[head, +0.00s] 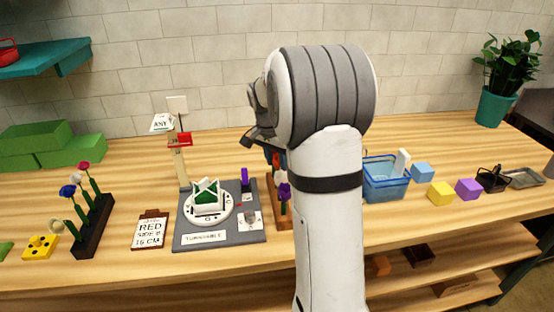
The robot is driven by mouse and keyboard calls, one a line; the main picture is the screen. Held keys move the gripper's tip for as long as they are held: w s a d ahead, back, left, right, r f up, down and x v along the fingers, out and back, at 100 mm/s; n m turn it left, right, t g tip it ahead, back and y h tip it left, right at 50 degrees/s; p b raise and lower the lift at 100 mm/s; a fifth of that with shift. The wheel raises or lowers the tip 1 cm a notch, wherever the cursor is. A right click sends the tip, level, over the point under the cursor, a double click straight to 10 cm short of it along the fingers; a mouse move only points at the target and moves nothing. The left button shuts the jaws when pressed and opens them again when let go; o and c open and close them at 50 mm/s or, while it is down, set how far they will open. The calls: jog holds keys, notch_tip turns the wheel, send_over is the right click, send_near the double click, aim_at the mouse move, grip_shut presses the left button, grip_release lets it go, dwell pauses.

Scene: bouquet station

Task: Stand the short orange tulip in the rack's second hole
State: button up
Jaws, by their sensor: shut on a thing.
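My gripper (260,139) is at the middle of the view, above the table behind the turntable board, and partly hidden by my own arm. It is shut. An orange-red bloom (277,159) shows just below it, beside my arm; its stem is hidden, so its tilt cannot be told. A dark rack (95,228) at the left holds several flowers, pink-red, blue and white. The holes of both racks are too small to make out.
A grey turntable board (219,240) with a white disc and green piece lies between the racks. A sign post (181,160) stands behind it. A blue basket (386,184) and coloured blocks are right of my arm.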

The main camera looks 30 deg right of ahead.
jog(key=shift+f+b, duration=0.55)
jog(key=shift+f, duration=0.15)
dwell(1.0)
dwell(0.7)
jog(key=o, duration=0.7)
jog(key=shift+o, duration=0.2)
jog(key=shift+r, duration=0.15)
jog(key=shift+s+a+r+p, duration=0.1)
jog(key=shift+a+r+p, duration=0.1)
jog(key=shift+r+p, duration=0.7)
jog(key=shift+s+a+r+p, duration=0.15)
jog(key=shift+r+p, duration=0.35)
jog(key=shift+r, duration=0.65)
jog(key=shift+w+a+r+p, duration=0.1)
jog(key=shift+a+r+p, duration=0.1)
jog(key=shift+r+p, duration=0.7)
jog(key=shift+r, duration=0.15)
jog(key=o, duration=0.5)
jog(key=shift+o, duration=0.2)
